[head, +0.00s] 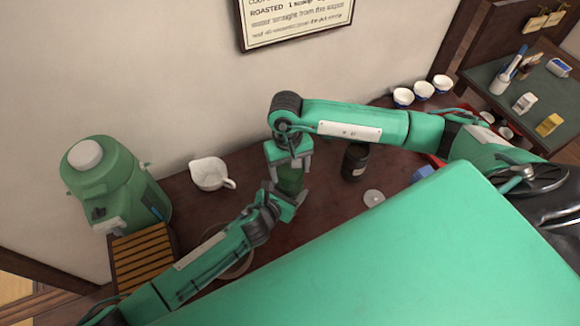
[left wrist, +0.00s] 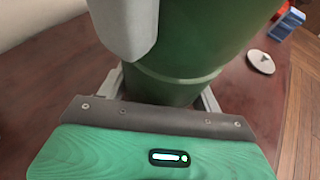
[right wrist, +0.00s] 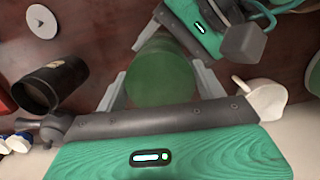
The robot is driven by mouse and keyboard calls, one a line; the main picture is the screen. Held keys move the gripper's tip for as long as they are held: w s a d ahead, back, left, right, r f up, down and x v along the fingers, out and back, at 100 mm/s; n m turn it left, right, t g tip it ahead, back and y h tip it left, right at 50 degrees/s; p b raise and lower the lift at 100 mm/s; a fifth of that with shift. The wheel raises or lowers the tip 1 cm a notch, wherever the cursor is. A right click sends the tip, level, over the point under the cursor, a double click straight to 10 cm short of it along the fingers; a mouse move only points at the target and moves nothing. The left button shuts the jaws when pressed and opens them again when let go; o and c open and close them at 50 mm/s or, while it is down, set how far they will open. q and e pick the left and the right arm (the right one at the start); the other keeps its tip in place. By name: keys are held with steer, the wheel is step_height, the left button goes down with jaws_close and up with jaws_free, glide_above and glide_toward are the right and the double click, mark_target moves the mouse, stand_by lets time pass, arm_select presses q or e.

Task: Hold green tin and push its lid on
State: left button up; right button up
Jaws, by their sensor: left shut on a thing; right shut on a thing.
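The green tin (head: 290,181) stands upright above the dark table, between my two grippers. My left gripper (head: 284,201) is shut on its lower body from the side. My right gripper (head: 291,168) comes from above and is shut on the upper part, where the lid is. In the left wrist view the tin (left wrist: 195,45) fills the middle, with a pale seam line around it and a grey finger in front. In the right wrist view the round green lid (right wrist: 160,82) sits between my right fingers. I cannot tell whether a gap is left at the seam.
A dark open jar (head: 355,162) and a white disc (head: 373,198) are right of the tin. A white pitcher (head: 210,174) and a green dispenser (head: 105,180) stand left, near a slatted wooden stand (head: 143,262). Several white cups (head: 422,90) are at the back right.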

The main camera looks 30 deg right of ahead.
steer(key=shift+f, duration=0.4)
stand_by(0.3)
steer(key=o, duration=1)
steer(key=shift+r, duration=4)
jaws_close()
